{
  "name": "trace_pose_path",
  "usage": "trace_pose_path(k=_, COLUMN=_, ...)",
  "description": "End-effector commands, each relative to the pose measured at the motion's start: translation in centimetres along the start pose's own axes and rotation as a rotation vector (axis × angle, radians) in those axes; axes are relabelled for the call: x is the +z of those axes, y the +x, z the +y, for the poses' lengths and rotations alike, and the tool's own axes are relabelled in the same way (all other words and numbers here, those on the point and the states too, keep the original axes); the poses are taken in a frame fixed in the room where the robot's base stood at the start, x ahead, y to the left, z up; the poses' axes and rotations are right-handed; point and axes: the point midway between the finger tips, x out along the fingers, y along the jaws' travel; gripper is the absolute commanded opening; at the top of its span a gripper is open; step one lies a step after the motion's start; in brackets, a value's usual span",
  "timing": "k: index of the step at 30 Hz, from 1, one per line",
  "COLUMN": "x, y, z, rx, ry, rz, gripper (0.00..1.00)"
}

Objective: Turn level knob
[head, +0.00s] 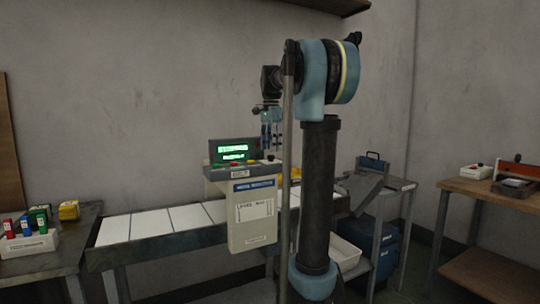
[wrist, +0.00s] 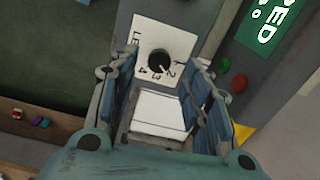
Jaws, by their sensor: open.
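The level knob (wrist: 152,62) is a round black knob in the wrist view, on a white plate (wrist: 146,32) printed with "LE" and the numbers 1 to 4. A small pointer mark shows near its lower right, by the numbers. My gripper (wrist: 162,70) is open, with one blue-padded finger on each side and the knob near the gap between the tips. I cannot tell whether a finger touches it.
A green lit display (wrist: 266,22), a green button (wrist: 224,65) and a red button (wrist: 239,83) are right of the knob. In the head view, a conveyor with white boards (head: 152,224) runs past the machine. Side tables stand left and right (head: 495,190).

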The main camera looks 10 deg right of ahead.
Motion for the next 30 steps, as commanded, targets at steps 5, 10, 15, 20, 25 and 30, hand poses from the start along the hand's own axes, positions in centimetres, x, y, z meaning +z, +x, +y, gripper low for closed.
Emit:
trace_pose_path(k=5, x=0.0, y=2.2, z=0.0, rx=0.0, ry=0.0, rz=0.0, gripper=0.45)
trace_pose_path(k=10, x=0.0, y=3.2, z=0.0, rx=0.0, ry=0.0, rz=0.0, gripper=0.45)
trace_pose_path(k=15, x=0.0, y=3.4, z=0.0, rx=0.0, ry=0.0, rz=0.0, gripper=0.45)
trace_pose_path(k=20, x=0.0, y=3.4, z=0.0, rx=0.0, ry=0.0, rz=0.0, gripper=0.4)
trace_pose_path(k=25, x=0.0, y=3.4, z=0.0, rx=0.0, ry=0.0, rz=0.0, gripper=0.01)
trace_pose_path(k=30, x=0.0, y=3.4, z=0.0, rx=-0.001, ry=-0.001, rz=0.0, gripper=0.0)
